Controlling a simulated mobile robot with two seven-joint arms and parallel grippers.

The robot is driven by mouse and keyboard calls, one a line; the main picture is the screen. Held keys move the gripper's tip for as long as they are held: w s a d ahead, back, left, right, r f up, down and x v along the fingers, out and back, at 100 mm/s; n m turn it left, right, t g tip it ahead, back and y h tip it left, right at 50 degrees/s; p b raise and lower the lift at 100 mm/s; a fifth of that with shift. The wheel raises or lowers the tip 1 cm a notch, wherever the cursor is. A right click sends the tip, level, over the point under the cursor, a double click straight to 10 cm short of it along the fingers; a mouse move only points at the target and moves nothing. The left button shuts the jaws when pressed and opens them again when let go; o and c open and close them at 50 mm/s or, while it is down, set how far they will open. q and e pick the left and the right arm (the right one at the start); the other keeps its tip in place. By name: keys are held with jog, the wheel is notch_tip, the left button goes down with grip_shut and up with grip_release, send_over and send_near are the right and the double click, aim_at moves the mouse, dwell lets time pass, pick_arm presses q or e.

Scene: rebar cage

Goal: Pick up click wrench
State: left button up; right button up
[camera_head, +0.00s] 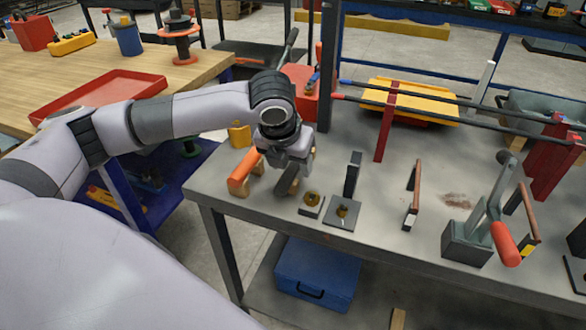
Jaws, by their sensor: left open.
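I cannot tell for certain which tool is the click wrench. An orange-handled tool (243,168) lies on small wooden supports near the left end of the grey workbench. My left gripper (288,178) comes down from above, just right of this tool, and is open. A dark shape between or beside its fingers is hard to separate from the gripper. The gripper's own body hides part of that spot, and a wooden support shows beside it. My right gripper is not in view.
Right of the gripper stand two small plates with brass pieces (342,212), a brown-and-black upright tool (412,195) and a lever device with a red handle (505,243). Dark bars run across red posts (386,125) behind. A blue box (317,272) is on the lower shelf.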

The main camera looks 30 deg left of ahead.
pick_arm(q)
jog(key=shift+f+b, duration=0.2)
jog(key=shift+b, duration=0.15)
dwell(0.4)
grip_shut()
